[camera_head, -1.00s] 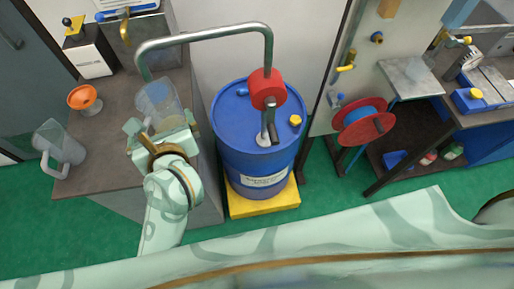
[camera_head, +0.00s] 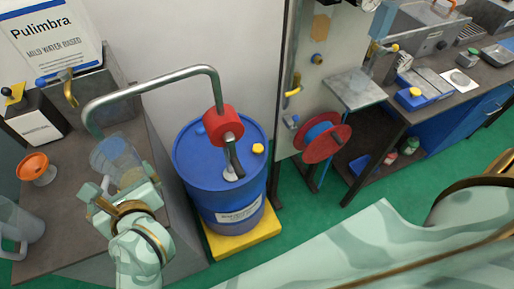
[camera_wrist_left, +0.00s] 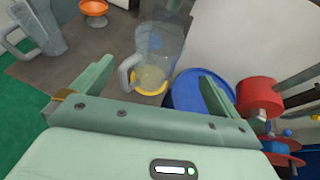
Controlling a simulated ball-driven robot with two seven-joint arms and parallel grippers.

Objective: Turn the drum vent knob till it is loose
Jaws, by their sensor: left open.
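The blue drum (camera_head: 192,163) stands left of centre in the head view, on a yellow base. A small yellow knob (camera_head: 258,148), likely the vent knob, sits at the right of its lid. A red pump body (camera_head: 223,124) with a bent grey pipe rises from the drum. My left gripper (camera_head: 118,184) is over the bench left of the drum, well away from the knob. In the left wrist view its fingers (camera_wrist_left: 156,74) are apart, with a clear jug (camera_wrist_left: 160,48) beyond them. The knob is not visible there. My right gripper is out of view.
The jug (camera_head: 112,153) stands on the dark bench between my left gripper and the wall. A second jug (camera_head: 20,222) and an orange dish (camera_head: 36,167) are farther left. A red and blue reel (camera_head: 325,140) hangs right of the drum. Green floor is clear in front.

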